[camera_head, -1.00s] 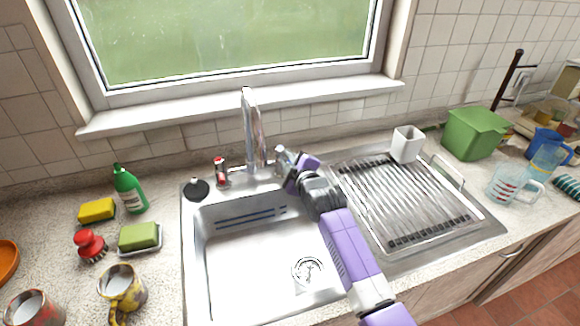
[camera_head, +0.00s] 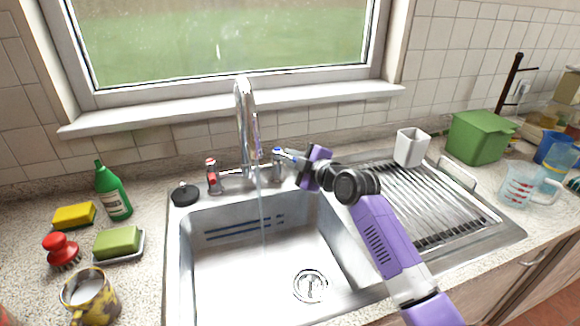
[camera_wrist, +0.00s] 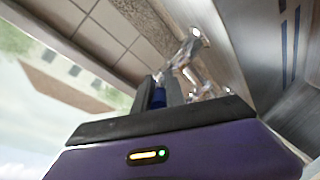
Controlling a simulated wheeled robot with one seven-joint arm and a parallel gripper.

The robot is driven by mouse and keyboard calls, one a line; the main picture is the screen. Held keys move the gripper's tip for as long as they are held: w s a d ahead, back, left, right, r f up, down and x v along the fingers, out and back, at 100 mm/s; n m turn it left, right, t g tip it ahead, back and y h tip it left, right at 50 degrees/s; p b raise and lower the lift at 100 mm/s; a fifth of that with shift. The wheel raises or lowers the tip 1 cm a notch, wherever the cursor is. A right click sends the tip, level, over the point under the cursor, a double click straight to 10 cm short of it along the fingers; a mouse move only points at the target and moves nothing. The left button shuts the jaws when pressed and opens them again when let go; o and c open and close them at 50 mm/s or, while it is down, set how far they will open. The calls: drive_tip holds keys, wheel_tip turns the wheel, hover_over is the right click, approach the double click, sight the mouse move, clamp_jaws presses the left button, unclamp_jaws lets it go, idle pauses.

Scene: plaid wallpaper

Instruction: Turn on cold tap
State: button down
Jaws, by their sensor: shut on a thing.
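The chrome faucet (camera_head: 246,125) stands behind the sink, and a thin stream of water (camera_head: 262,215) falls from its spout into the basin. The cold tap (camera_head: 278,163), with a blue mark, is at the right of the faucet base. Its lever points right, toward my gripper (camera_head: 299,161). In the wrist view, a blue part of the cold tap (camera_wrist: 159,96) sits between the fingers of my gripper (camera_wrist: 160,88), which is shut on it. The fingertips are small and partly hidden in the head view. The red-marked hot tap (camera_head: 212,177) is at the left of the faucet.
The sink basin (camera_head: 235,265) is empty apart from the water. A black plug (camera_head: 185,194) lies at its left back corner. A green bottle (camera_head: 113,192) and sponges stand on the left counter. A dish rack (camera_head: 440,205) and a white cup (camera_head: 410,147) are on the right.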

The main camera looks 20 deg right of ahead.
drive_tip(key=shift+d+r, duration=0.1)
drive_tip(key=shift+d, duration=0.1)
drive_tip(key=c, duration=1.5)
unclamp_jaws()
drive_tip(key=shift+s, duration=0.1)
drive_tip(key=shift+o, duration=0.6)
drive_tip(key=shift+a, duration=0.1)
drive_tip(key=v, duration=0.8)
drive_tip(key=shift+b, duration=0.3)
